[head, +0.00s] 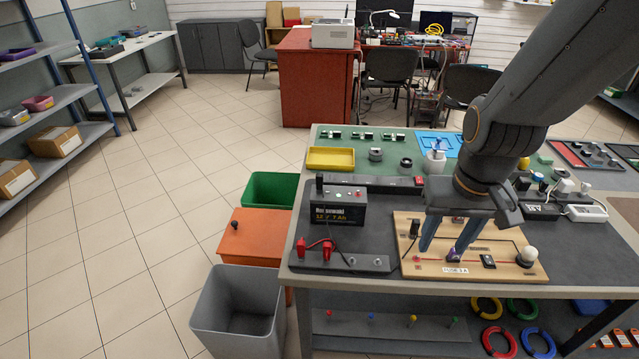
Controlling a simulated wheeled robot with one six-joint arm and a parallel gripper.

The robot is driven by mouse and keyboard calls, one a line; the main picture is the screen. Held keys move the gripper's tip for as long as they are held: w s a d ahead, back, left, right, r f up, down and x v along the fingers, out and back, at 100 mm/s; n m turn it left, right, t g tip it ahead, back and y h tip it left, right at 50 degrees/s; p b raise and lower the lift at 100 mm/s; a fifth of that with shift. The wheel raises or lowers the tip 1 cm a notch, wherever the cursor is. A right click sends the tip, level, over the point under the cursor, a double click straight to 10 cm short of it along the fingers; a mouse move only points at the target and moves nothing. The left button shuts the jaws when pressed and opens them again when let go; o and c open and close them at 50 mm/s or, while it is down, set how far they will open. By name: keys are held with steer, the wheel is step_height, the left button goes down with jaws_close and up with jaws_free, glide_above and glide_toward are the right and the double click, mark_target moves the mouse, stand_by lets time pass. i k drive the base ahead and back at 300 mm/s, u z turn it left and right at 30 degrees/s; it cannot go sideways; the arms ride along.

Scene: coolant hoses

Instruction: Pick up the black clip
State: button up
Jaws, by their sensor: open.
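A small black upright piece that looks like the black clip (414,228) stands at the left end of a wooden board (520,268), with a thin dark lead below it. My gripper (445,243) points down over the board, its two blue fingers apart and nothing seen between them. The left finger is just right of the black piece; I cannot tell whether they touch. Another small black piece (319,183) stands by the left end of a black battery (338,208). The gripper and arm hide part of the board's back edge.
Red clips (327,248) stand on a dark bar (345,262) left of the board. A yellow tray (331,158) and small metal parts lie farther back. A white knob (529,254) is at the board's right. Bins (237,312) stand beside the bench's left edge.

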mark_target(318, 177)
steer(key=k, duration=0.6)
steer(key=u, duration=0.6)
steer(key=i, duration=0.95)
